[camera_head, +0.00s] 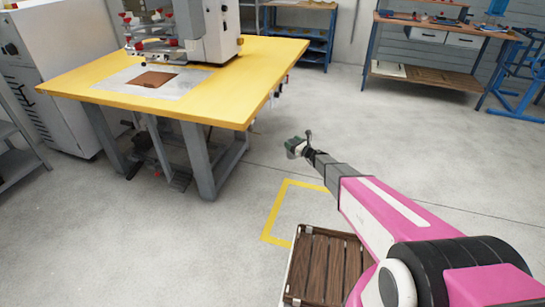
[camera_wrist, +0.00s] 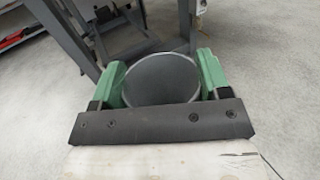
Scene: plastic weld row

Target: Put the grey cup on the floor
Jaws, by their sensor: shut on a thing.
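The grey cup (camera_wrist: 160,80) shows in the wrist view as a round grey shape between the two green fingers of my gripper (camera_wrist: 161,78). The fingers press on it from both sides. In the head view my gripper (camera_head: 296,147) is at the end of the outstretched arm, in front of the yellow-topped table and to the right of its legs. The cup is too small to make out clearly there. The grey concrete floor (camera_head: 130,240) lies below and around. The gap between cup and floor cannot be judged exactly.
A yellow table (camera_head: 235,85) with a machine (camera_head: 212,30) stands at the left. A brown slatted crate (camera_head: 325,262) lies by a yellow floor marking (camera_head: 270,222) under my arm. A workbench (camera_head: 425,75) stands at the back right. Floor is clear in the middle.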

